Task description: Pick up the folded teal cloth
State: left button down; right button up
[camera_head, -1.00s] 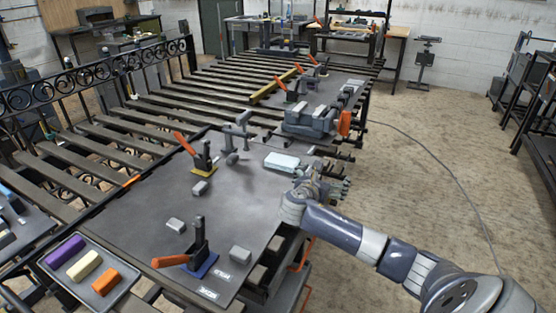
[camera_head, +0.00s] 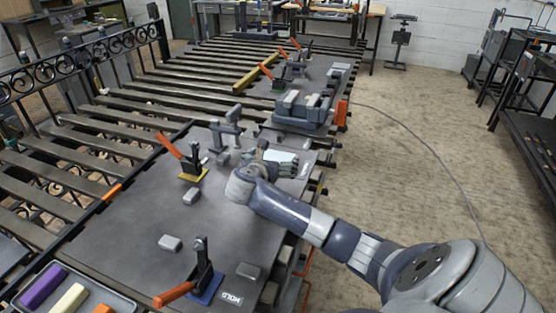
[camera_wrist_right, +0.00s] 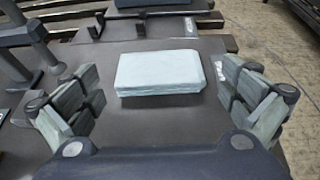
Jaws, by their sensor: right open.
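The folded teal cloth (camera_wrist_right: 160,72) is a pale blue-green flat block lying on the dark metal plate. In the right wrist view it sits between and a little beyond the fingers of my right gripper (camera_wrist_right: 157,100), which is open and empty with a finger on each side. In the head view the cloth (camera_head: 281,156) shows partly, just past my right gripper (camera_head: 268,163), whose wrist hides much of the hand. I cannot tell any contact between fingers and cloth. My left gripper is not in view.
Toggle clamps with orange handles (camera_head: 170,146) and small grey blocks (camera_head: 171,243) stand on the plate (camera_head: 130,225). A grey vise (camera_head: 301,110) is beyond the cloth. A tray (camera_head: 118,301) with coloured bars is at lower left. Open floor (camera_head: 400,150) lies to the right.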

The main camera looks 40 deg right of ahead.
aim_at(279, 156)
jog(key=x, duration=0.4)
jog(key=shift+w+d+f, duration=0.15)
jog(key=shift+w+f, duration=0.15)
jog(key=shift+f, duration=0.1)
jog(key=shift+w+d+f, duration=0.1)
jog(key=shift+d, duration=0.05)
jog(key=shift+c, duration=0.8)
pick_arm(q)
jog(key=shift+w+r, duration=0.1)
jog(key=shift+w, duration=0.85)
pick_arm(e)
jog(key=c, duration=0.6)
